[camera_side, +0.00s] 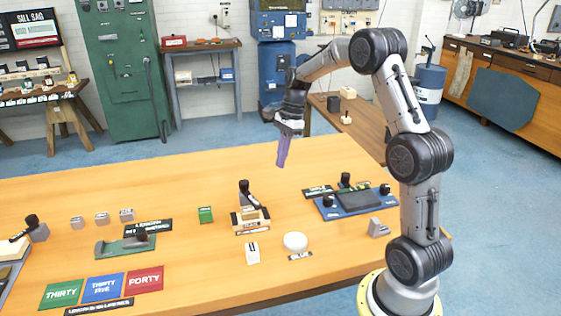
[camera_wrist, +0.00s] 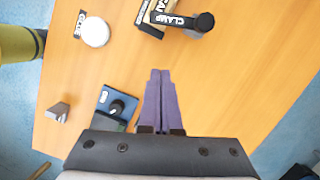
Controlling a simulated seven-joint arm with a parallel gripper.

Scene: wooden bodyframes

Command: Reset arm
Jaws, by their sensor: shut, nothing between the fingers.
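My gripper (camera_side: 282,152) is raised well above the wooden table (camera_side: 330,170), with its purple fingers pointing down. In the wrist view the two purple fingers of my gripper (camera_wrist: 160,74) lie side by side and are shut, with nothing between them. They touch no object. My arm stands at the table's right front corner and is bent over at the top.
On the table stand a clamp block (camera_side: 249,214), a blue fixture (camera_side: 352,202), a white disc (camera_side: 295,241), a white block (camera_side: 252,253), a grey block (camera_side: 377,228) and a green block (camera_side: 205,214). Coloured plates (camera_side: 102,287) lie front left. The table's back middle is clear.

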